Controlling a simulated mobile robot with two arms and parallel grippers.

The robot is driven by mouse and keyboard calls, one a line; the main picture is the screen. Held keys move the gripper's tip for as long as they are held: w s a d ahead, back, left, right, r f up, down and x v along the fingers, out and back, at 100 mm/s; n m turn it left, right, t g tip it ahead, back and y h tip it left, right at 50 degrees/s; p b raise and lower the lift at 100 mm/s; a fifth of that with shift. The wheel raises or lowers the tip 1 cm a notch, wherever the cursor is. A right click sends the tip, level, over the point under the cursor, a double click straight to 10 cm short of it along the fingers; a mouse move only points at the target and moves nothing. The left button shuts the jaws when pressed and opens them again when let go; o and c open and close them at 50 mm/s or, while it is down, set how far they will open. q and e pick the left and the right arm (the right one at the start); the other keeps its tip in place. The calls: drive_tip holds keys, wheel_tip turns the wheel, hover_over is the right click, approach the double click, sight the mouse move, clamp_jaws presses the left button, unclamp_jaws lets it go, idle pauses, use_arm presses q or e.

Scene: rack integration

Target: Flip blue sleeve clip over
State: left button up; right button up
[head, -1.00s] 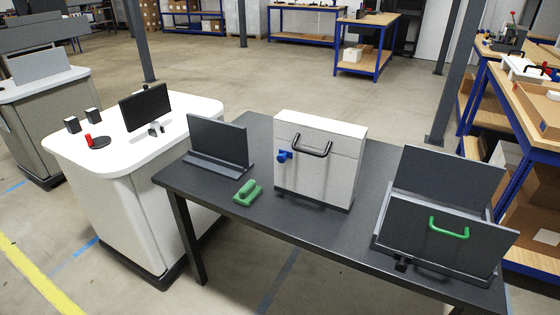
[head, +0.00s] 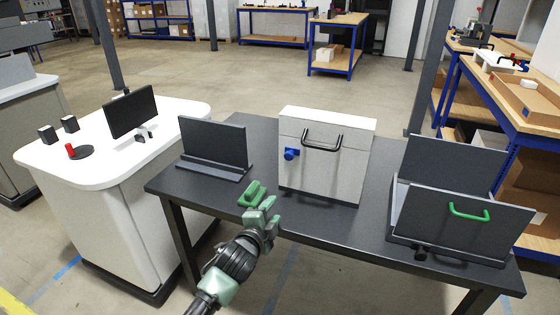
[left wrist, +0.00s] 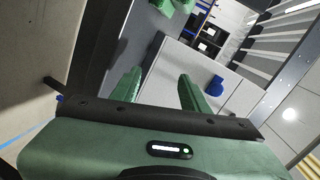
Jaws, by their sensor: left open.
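The blue sleeve clip (head: 291,154) sits on the left part of the front of a white box (head: 325,175), below and left of its black handle (head: 322,140). It also shows in the left wrist view (left wrist: 216,85), to the right of the fingers. My left gripper (head: 262,212) is open and empty in front of the table's edge, below and left of the clip and apart from it. Its two green fingers show apart in the left wrist view (left wrist: 160,90).
A dark upright panel (head: 213,143) stands at the table's left. A dark bin with a green handle (head: 468,211) stands at its right.

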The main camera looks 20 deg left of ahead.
sight(288, 157)
use_arm(q)
drive_tip(key=w+r+m+t, duration=0.3)
drive_tip(key=w+r+m, duration=0.15)
drive_tip(key=r, duration=0.55)
drive_tip(key=shift+n+h, duration=0.3)
drive_tip(key=shift+n, duration=0.15)
drive_tip(key=w, duration=0.8)
drive_tip(key=shift+d, duration=0.15)
clamp_jaws()
